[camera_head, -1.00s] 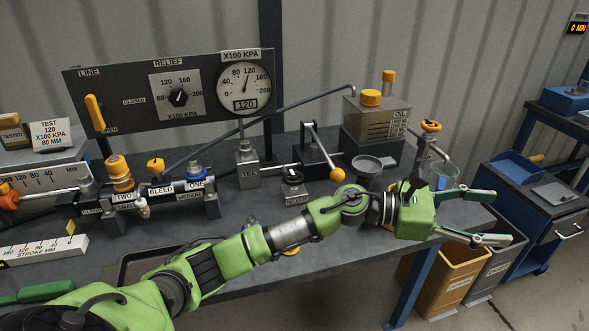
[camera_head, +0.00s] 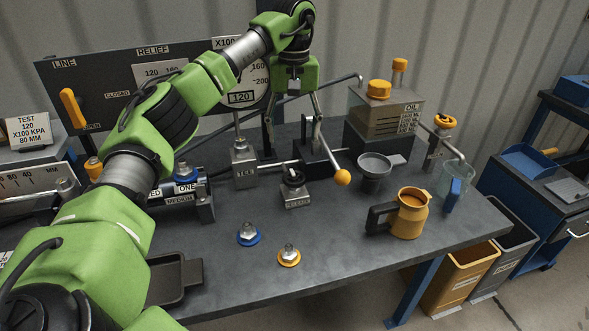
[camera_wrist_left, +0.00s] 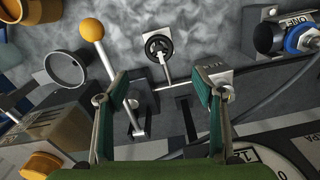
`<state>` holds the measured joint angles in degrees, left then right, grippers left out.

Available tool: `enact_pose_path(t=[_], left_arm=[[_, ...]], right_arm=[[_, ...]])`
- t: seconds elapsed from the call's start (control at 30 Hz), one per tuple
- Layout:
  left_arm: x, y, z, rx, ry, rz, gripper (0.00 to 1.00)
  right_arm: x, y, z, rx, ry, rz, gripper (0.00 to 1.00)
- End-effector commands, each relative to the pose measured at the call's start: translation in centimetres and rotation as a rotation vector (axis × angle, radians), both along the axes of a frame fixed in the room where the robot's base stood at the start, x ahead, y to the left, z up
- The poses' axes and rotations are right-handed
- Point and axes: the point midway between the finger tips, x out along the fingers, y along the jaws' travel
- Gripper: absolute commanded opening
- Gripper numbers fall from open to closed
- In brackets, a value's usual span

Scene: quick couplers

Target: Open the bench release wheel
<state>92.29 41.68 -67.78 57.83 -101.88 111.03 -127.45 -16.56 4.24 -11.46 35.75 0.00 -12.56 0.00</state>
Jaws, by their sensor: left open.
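The release wheel (camera_head: 293,178) is a small dark handwheel on a grey block with a label, on the bench in front of the pump lever. In the left wrist view the wheel (camera_wrist_left: 158,46) is seen from above, beyond the fingertips and roughly midway between them. My left gripper (camera_head: 293,140) points down above and behind the wheel, near the gauge panel. Its fingers (camera_wrist_left: 160,85) are spread with nothing held between them. The gripper is apart from the wheel. My right gripper is not in view.
The pump lever with an orange ball (camera_head: 342,177) stands right of the wheel, near the fingers. A grey funnel (camera_head: 374,172), orange jug (camera_head: 410,214) and oil tank (camera_head: 384,110) are farther right. Blue (camera_head: 249,234) and orange (camera_head: 289,256) couplers stand in front. The front-middle bench is mostly clear.

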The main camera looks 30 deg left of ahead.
Motion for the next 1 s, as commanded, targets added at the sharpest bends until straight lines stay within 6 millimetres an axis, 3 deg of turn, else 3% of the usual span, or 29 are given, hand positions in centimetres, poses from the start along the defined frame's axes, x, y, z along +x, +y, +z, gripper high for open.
enact_pose_path(t=[0.27, 0.5, 0.7, 1.0], left_arm=[[-0.1, 0.0, -5.8, -0.001, 0.004, 0.000, 0.62], [-0.1, -0.1, -10.3, -0.003, 0.003, 0.000, 0.62], [0.0, -0.1, -12.2, -0.003, 0.000, 0.000, 0.62], [0.0, -0.1, -12.7, -0.004, -0.002, 0.000, 0.62]], right_arm=[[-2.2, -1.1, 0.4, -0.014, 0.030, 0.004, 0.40], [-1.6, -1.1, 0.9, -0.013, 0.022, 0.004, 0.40], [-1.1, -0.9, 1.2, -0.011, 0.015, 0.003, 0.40], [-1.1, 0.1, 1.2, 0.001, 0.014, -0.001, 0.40]])
